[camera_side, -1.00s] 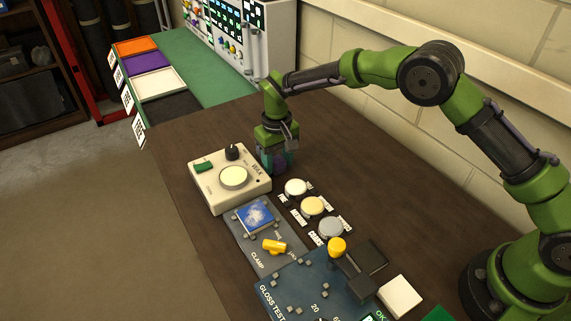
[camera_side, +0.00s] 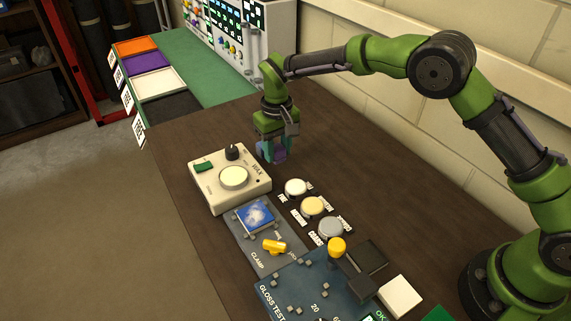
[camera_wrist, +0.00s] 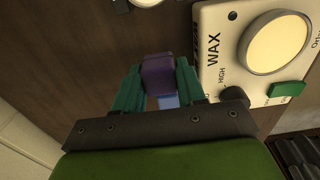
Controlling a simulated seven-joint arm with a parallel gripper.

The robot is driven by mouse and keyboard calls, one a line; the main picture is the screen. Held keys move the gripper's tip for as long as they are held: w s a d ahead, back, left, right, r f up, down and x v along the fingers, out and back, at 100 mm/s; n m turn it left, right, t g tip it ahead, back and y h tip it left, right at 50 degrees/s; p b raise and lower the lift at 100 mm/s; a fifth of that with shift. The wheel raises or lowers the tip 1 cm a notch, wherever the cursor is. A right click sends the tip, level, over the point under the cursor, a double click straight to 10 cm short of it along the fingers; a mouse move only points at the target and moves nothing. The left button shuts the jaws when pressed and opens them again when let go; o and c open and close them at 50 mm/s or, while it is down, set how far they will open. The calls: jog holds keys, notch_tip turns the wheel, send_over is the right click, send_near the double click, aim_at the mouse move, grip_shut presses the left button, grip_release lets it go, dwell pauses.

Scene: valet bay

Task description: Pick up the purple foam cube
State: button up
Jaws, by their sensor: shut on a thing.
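The purple foam cube (camera_wrist: 158,76) is held between the two green fingers of my gripper (camera_wrist: 158,84) in the wrist view. In the side view my gripper (camera_side: 273,152) points down over the brown table behind the wax unit, and the purple cube (camera_side: 278,153) shows partly between its fingers. The fingers hide some of the cube. I cannot tell for certain how far the cube is above the table. A small light-blue patch (camera_wrist: 168,101) shows just below the cube between the fingers in the wrist view.
The cream WAX unit (camera_side: 229,180) with its dial is close beside my gripper. Several round pads (camera_side: 312,206), a clamp plate with a blue panel (camera_side: 255,215) and a gloss tester (camera_side: 300,285) lie nearer. Coloured trays (camera_side: 144,64) stand on a green surface at the back left.

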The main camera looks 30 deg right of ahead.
jog(key=s+d, duration=0.1)
jog(key=s, duration=0.4)
jog(key=s+d, duration=0.2)
jog(key=s, duration=0.3)
jog(key=s+d+r, duration=0.1)
jog(key=s+d, duration=0.1)
jog(key=s, duration=0.3)
jog(key=shift+s+d+r, duration=0.1)
jog(key=o, duration=0.5)
jog(key=c, duration=0.4)
jog(key=a+r, duration=0.4)
jog(key=a, duration=0.1)
jog(key=shift+a, duration=0.15)
jog(key=shift+f, duration=2.8)
